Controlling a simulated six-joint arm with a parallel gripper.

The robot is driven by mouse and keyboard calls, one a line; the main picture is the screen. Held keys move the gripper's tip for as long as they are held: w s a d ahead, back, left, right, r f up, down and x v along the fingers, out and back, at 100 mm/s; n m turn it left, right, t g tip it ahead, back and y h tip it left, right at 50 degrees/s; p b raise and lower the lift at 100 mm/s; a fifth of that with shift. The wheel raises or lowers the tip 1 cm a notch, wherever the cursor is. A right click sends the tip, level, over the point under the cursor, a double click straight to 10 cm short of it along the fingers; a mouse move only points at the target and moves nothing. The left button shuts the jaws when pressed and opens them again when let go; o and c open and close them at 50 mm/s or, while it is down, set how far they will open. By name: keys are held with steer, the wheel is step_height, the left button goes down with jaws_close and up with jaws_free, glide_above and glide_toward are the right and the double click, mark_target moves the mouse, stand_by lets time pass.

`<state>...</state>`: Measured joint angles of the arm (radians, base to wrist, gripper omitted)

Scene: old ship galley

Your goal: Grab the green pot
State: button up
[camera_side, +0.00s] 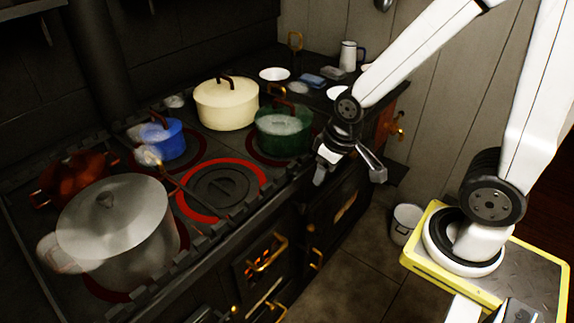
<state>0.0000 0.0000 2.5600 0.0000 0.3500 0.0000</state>
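The green pot (284,147) stands on a burner at the right end of the stove, with a pale round area on top and a brown handle at its back. My gripper (348,177) is to the right of the green pot, near the stove's front edge. Its two fingers are spread apart and point down, with nothing between them. It looks apart from the pot, though the exact gap cannot be told from this view.
A cream pot (227,106) stands close left of the green pot. A blue pot (165,142), a red pot (75,178) and a large grey pot (118,232) stand further left. A bare red-ringed burner (221,188) lies in front. White dishes (274,74) and a mug (348,55) stand behind.

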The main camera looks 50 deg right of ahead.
steer(key=n+t+h, duration=0.3)
steer(key=t+h, duration=0.1)
steer(key=t, duration=0.4)
glide_toward(285, 102)
steer(key=shift+w+a+f, duration=0.2)
steer(key=shift+w+f, duration=0.35)
steer(key=shift+f, duration=0.3)
steer(key=shift+w+d+r+n+t, duration=0.15)
steer(key=shift+w+d+n+t, duration=0.15)
steer(key=shift+d, duration=0.1)
steer(key=shift+x, duration=1.35)
steer(key=shift+x, duration=2.55)
steer(key=shift+s+d, duration=0.1)
steer(key=shift+d, duration=0.1)
steer(key=shift+c, duration=0.2)
jaws_close()
